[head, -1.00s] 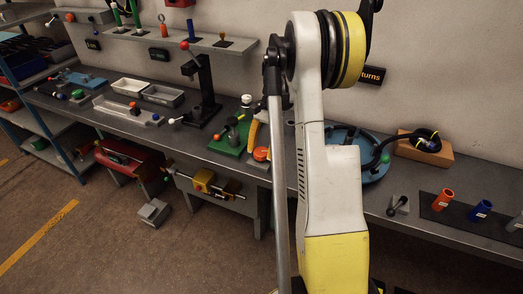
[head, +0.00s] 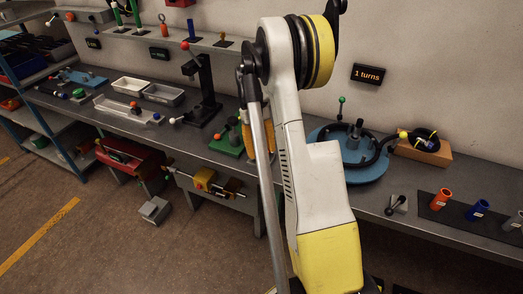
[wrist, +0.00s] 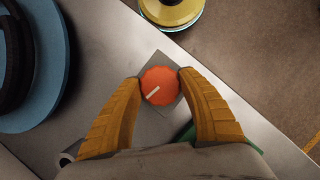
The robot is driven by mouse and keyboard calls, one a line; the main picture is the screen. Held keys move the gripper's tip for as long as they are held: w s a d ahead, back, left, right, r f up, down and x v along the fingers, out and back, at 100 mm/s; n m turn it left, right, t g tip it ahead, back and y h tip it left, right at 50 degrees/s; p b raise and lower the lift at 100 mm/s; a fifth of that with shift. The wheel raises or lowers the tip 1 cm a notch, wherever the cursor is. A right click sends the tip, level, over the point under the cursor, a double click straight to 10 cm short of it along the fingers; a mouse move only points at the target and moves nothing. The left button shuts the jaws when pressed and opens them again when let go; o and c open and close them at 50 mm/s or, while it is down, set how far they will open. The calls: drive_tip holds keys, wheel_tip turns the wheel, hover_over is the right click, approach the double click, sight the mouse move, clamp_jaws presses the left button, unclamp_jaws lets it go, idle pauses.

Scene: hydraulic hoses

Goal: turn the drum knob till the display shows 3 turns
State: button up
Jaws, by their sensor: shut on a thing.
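The drum knob (wrist: 158,86) is a round orange knob with a white index line, on a small grey square plate at the bench edge. The line slants, lower left to upper right. My gripper (wrist: 160,79) is shut on it, one yellow finger at each side. In the head view my gripper (head: 262,140) is partly behind my arm, and the knob is hidden. The display (head: 367,74) on the wall reads "1 turns". The blue round base (head: 372,172) with a black hose is right of my arm; its edge shows in the wrist view (wrist: 62,62).
A black stand (head: 205,90) rises on the left.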

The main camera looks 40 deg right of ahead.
drive_tip(key=n+h, duration=0.1)
drive_tip(key=n, duration=0.2)
drive_tip(key=n+h, duration=0.1)
drive_tip(key=n, duration=0.3)
drive_tip(key=shift+a+h, duration=0.1)
drive_tip(key=shift+h, duration=0.3)
drive_tip(key=n+h, duration=0.1)
drive_tip(key=n, duration=0.3)
drive_tip(key=shift+t, duration=0.3)
drive_tip(key=n, duration=0.2)
drive_tip(key=n+t+h, duration=0.1)
drive_tip(key=n, duration=0.1)
drive_tip(key=shift+n+h, duration=0.3)
drive_tip(key=n+t, duration=0.1)
drive_tip(key=n, duration=0.2)
drive_tip(key=shift+n+t, duration=0.3)
drive_tip(key=shift+t, duration=0.1)
drive_tip(key=n+t, duration=0.1)
drive_tip(key=n, duration=0.3)
drive_tip(key=shift+t+h+b, duration=0.3)
drive_tip(key=shift+t+b, duration=0.05)
drive_tip(key=shift+t, duration=0.05)
drive_tip(key=n+t, duration=0.1)
drive_tip(key=n, duration=0.3)
drive_tip(key=shift+n+t+y, duration=0.7)
drive_tip(key=shift+n, duration=1.1)
